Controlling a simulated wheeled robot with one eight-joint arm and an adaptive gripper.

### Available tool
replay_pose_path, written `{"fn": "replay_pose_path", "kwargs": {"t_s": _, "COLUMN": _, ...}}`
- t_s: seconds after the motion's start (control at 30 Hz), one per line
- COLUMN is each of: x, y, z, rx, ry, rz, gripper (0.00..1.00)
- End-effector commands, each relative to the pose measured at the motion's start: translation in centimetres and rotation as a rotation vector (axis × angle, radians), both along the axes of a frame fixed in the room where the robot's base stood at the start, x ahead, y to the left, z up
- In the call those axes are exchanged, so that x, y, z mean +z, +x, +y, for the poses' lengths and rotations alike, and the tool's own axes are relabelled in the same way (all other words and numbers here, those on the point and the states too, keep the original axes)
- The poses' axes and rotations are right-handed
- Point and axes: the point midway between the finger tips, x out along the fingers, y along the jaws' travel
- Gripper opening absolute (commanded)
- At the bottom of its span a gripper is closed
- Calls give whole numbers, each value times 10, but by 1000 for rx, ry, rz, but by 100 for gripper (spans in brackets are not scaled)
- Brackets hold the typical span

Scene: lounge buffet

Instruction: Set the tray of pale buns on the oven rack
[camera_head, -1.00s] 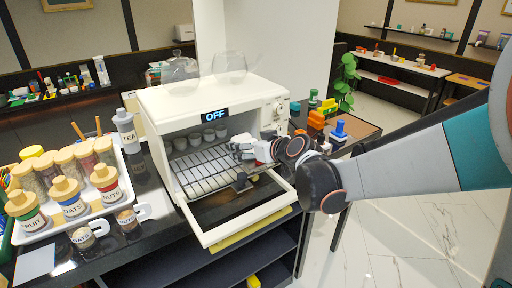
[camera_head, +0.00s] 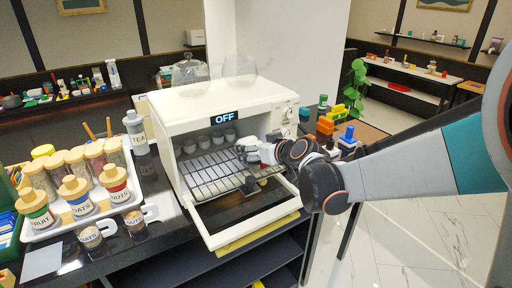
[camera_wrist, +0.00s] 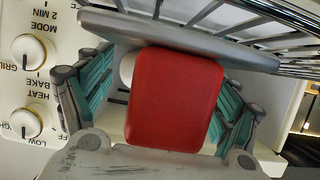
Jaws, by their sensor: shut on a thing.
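The white oven (camera_head: 222,101) stands on the dark counter with its door (camera_head: 240,234) folded down. A dark wire rack (camera_head: 207,187) is inside, reaching towards the opening. Several small pale round things (camera_head: 203,144) stand in a row at the back of the oven; I cannot tell whether they are the buns, and no tray edge is clear. My gripper (camera_head: 247,151) is at the right side of the opening, by the rack. In the wrist view its fingers are shut on a red rounded piece (camera_wrist: 174,98), with the metal rack bar (camera_wrist: 180,41) just beyond.
The control knobs (camera_wrist: 28,123) are close beside my gripper. A white tray (camera_head: 58,228) of labelled jars stands at the left, with a grey tea bottle (camera_head: 135,133) behind. Two clear glass vessels (camera_head: 240,66) are on top.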

Motion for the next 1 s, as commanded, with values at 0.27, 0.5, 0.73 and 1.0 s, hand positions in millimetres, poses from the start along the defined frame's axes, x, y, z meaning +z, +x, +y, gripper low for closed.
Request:
{"fn": "replay_pose_path", "kwargs": {"t_s": 0.27, "x": -6, "y": 0, "z": 0, "rx": 0, "ry": 0, "rz": 0, "gripper": 53}}
{"fn": "replay_pose_path", "kwargs": {"t_s": 0.5, "x": -8, "y": 0, "z": 0, "rx": 0, "ry": 0, "rz": 0, "gripper": 96}}
{"fn": "replay_pose_path", "kwargs": {"t_s": 0.73, "x": -8, "y": 0, "z": 0, "rx": 0, "ry": 0, "rz": 0, "gripper": 100}}
{"fn": "replay_pose_path", "kwargs": {"t_s": 1.0, "x": -7, "y": -1, "z": -1, "rx": 0, "ry": 0, "rz": 0, "gripper": 100}}
